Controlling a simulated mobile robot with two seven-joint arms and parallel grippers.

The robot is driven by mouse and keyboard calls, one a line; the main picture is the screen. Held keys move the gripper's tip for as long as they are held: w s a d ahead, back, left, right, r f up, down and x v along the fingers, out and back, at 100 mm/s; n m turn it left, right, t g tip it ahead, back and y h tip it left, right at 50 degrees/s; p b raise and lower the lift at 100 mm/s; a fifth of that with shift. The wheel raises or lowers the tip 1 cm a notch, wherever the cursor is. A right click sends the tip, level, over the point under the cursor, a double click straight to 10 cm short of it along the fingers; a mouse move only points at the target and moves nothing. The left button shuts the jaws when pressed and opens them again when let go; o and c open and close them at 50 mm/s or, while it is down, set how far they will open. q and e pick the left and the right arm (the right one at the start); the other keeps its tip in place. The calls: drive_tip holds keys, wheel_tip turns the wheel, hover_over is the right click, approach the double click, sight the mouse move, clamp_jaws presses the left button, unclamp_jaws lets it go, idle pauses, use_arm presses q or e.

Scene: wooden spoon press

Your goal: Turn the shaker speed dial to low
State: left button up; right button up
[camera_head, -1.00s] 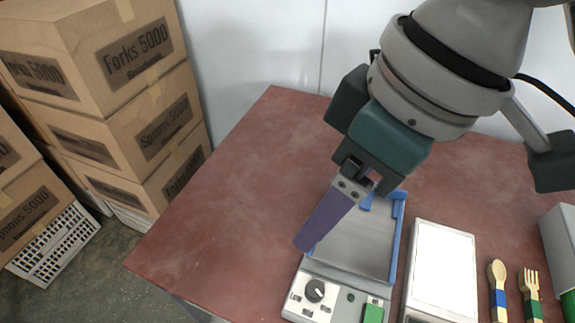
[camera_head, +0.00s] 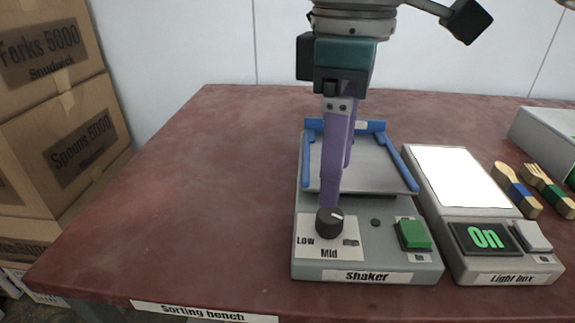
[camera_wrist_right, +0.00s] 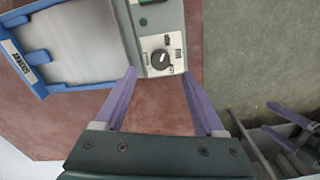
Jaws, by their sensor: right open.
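The shaker (camera_head: 312,262) stands on the bench, with a black speed dial (camera_head: 329,222) at its front left. "Low" is printed left of the dial and "Mid" below it; the right label is too small to read. The dial's white mark points up and to the right in the head view. My right gripper (camera_head: 337,187) is open and empty, pointing down over the dial. In the right wrist view its purple fingertips (camera_wrist_right: 159,76) are apart, with the dial (camera_wrist_right: 160,58) just beyond the gap. Purple finger-like parts (camera_wrist_right: 284,136) at lower right look like my left gripper.
The shaker's blue-railed tray (camera_head: 405,165) lies behind the dial, and a green button (camera_head: 413,235) is to its right. A light box (camera_head: 505,268) reading "On" stands to the right, beside wooden cutlery (camera_head: 517,190). The red bench (camera_head: 190,200) is clear on the left.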

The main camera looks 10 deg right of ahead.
sight(330, 214)
wheel_tip(330, 214, down, 6)
drive_tip(key=shift+f+b, duration=0.25)
drive_tip(key=shift+b, duration=0.4)
clamp_jaws()
